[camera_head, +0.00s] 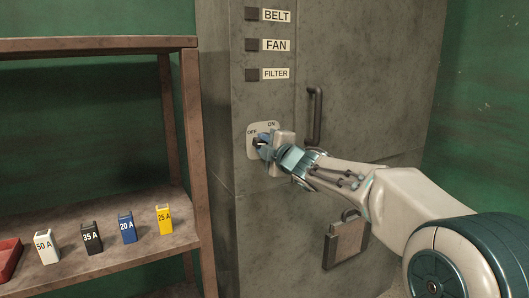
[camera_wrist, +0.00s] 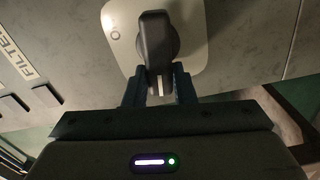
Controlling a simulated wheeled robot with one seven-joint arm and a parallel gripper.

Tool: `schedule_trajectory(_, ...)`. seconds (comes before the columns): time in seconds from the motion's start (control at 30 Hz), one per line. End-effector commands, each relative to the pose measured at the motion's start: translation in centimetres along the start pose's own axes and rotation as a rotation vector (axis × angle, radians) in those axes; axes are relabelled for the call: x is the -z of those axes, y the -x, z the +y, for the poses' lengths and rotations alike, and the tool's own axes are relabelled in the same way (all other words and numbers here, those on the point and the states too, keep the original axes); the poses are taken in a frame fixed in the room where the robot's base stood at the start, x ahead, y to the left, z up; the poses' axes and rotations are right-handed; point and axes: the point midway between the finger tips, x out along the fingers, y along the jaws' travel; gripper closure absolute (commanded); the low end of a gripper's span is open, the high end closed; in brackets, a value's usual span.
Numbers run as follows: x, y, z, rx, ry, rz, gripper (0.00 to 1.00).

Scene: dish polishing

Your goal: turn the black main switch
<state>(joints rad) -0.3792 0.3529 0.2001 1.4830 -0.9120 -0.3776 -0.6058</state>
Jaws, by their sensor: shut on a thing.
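The black main switch (camera_wrist: 158,45) sits on a pale plate (camera_wrist: 193,20) in the wrist view. In the head view the plate (camera_head: 254,128), marked OFF and ON, is on the grey cabinet front, and the switch is mostly hidden by my gripper. My gripper (camera_wrist: 161,88) is shut on the lower end of the switch handle, one finger on each side. It also shows in the head view (camera_head: 263,144), reaching in from the right. A light line on the handle's end lies between the fingers.
Labels BELT (camera_head: 277,16), FAN (camera_head: 275,45) and FILTER (camera_head: 275,74) are above the switch. A cabinet handle (camera_head: 316,115) and a padlock (camera_head: 346,240) are near my arm. Left, a brown shelf (camera_head: 110,255) holds several fuses, among them a yellow one (camera_head: 164,220), and a red tray (camera_head: 9,258).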

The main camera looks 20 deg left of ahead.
Motion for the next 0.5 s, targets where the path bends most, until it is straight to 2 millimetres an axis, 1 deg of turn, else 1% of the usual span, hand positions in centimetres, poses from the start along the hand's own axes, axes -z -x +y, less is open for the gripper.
schedule_trajectory(0.03,0.01,-0.02,-0.43,0.000,0.029,0.001,0.99)
schedule_trajectory(0.2,0.02,-0.03,-0.59,0.002,0.109,0.001,0.99)
schedule_trajectory(0.5,0.04,-0.03,-0.61,0.002,0.173,0.002,0.99)
